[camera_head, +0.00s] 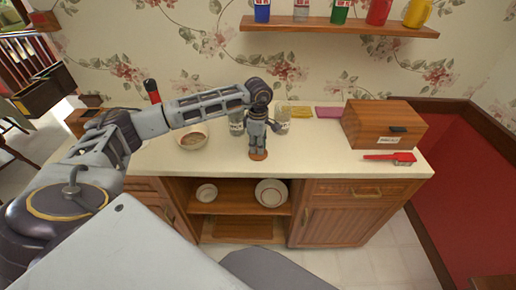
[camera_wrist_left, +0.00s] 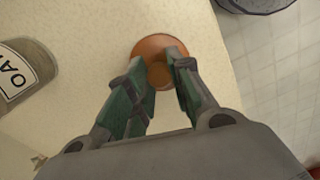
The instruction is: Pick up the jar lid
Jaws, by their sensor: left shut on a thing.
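The jar lid (camera_head: 258,156) is a small round orange-brown disc at the front part of the cream counter. In the left wrist view the lid (camera_wrist_left: 158,74) lies between and under the fingertips. My left gripper (camera_head: 258,148) points down over it and is shut on it; in the left wrist view the gripper (camera_wrist_left: 160,58) has green-grey fingers that cover parts of the lid. I cannot tell whether the lid touches the counter. A glass jar (camera_head: 237,125) stands behind to the left, and another jar (camera_head: 283,119) behind to the right. My right gripper is not in view.
A bowl (camera_head: 192,139) stands left of the gripper. A wooden box (camera_head: 384,126) and a red-handled brush (camera_head: 390,157) are at the right. A labelled jar (camera_wrist_left: 22,75) shows in the left wrist view. Coloured containers stand on a wall shelf (camera_head: 340,27). The counter's front edge is close.

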